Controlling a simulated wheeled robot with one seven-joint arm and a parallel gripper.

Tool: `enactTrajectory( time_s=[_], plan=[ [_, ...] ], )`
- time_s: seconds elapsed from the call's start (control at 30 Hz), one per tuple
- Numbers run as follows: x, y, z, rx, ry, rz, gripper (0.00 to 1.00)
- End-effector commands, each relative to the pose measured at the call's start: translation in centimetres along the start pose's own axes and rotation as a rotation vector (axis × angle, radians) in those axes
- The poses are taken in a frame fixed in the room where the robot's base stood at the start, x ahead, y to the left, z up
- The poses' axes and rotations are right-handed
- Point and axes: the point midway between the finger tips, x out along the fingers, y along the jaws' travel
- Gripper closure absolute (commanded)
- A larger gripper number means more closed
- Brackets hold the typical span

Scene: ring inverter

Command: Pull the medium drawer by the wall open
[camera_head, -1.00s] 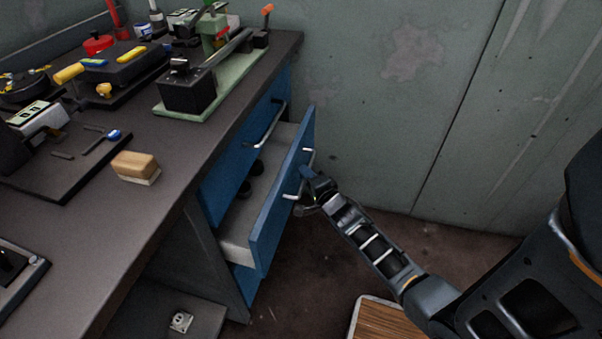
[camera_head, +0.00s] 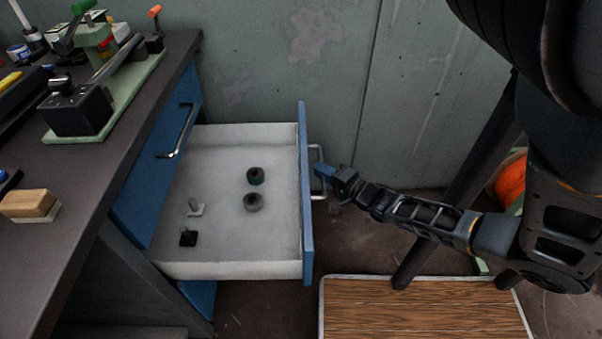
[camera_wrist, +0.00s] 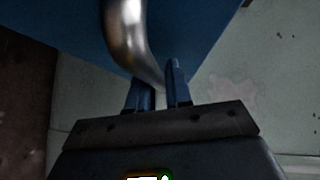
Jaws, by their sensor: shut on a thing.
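The medium drawer (camera_head: 235,268) stands far out of the workbench by the wall, with its light grey inside showing. Its blue front (camera_head: 306,195) carries a metal handle (camera_head: 317,158) on the outer side. My gripper (camera_head: 322,172) is at that handle, to the right of the drawer front. In the wrist view the handle (camera_wrist: 128,40) comes down between the two blue fingers of my gripper (camera_wrist: 159,90), which are shut on it. Inside the drawer lie two dark round parts (camera_head: 254,202) and two small pieces (camera_head: 190,237).
A closed blue drawer with a handle (camera_head: 178,135) is above it, under the bench top (camera_head: 105,165). A green-based tool (camera_head: 90,120) and a wooden block (camera_head: 28,204) stand on the bench. A wood-topped platform (camera_head: 425,310) is on the floor. The grey wall is close behind.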

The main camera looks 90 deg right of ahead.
Motion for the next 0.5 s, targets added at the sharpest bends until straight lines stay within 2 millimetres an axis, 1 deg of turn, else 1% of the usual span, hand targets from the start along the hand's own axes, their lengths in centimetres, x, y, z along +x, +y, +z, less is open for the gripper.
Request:
enactTrajectory(
  time_s=[0.03,0.2,0.5],
  plan=[
    [-0.6,0.3,-0.5,-0.002,-0.001,0.003,1.0],
    [-1.7,0.6,-1.6,0.0,-0.001,0.001,1.0],
    [-2.2,0.7,-2.1,0.0,-0.002,0.0,1.0]
  ],
)
